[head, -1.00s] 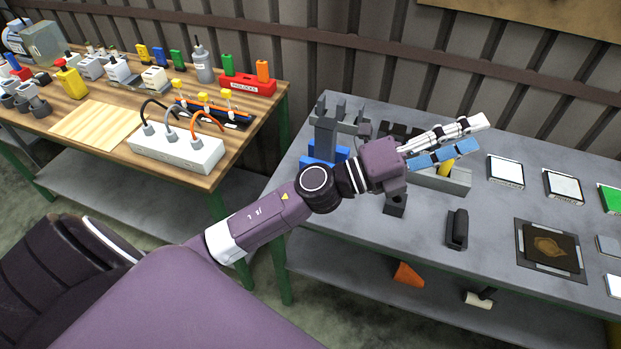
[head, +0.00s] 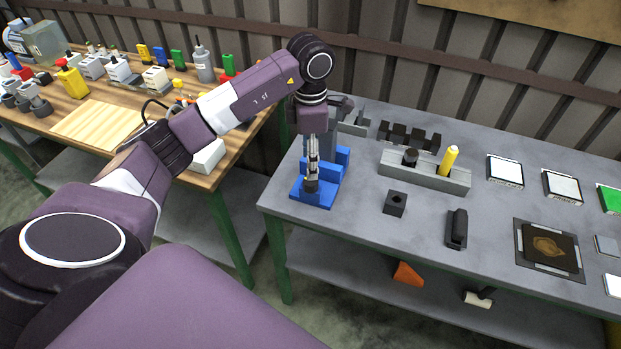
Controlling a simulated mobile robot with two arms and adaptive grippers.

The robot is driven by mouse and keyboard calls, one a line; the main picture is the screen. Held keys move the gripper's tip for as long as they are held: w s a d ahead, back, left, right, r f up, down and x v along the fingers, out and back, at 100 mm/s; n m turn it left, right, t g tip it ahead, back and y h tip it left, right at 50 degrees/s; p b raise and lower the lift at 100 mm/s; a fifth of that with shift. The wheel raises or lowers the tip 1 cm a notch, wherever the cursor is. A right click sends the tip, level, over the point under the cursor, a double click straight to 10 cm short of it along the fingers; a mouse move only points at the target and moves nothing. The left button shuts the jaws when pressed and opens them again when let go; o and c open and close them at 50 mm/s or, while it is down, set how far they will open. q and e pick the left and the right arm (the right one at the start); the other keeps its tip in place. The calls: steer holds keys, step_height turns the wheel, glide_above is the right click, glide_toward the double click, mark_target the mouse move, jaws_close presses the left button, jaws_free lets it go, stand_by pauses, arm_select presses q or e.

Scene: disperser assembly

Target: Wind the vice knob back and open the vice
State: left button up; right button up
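The blue vice (head: 327,199) stands at the left front corner of the grey bench, partly hidden behind my arm. My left gripper (head: 312,178) points straight down over the front of the vice. Its fingers look close together, seen edge-on. A small dark round part, which looks like the vice knob (head: 311,186), shows at the fingertips. I cannot tell whether the fingers grip it or only stand around it. The vice jaws are mostly hidden, so their gap does not show. My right gripper is not in view.
A grey block (head: 425,178) with a yellow cylinder (head: 449,159) and a dark knob-like part stands right of the vice. A wooden table (head: 97,124) stands at the left.

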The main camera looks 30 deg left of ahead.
mark_target(311, 184)
arm_select(q)
step_height(311, 184, down, 7)
steer(key=shift+r+p, duration=0.1)
steer(key=shift+p, duration=1.1)
steer(key=shift+f, duration=0.35)
steer(key=c, duration=1.1)
steer(key=shift+c, duration=0.2)
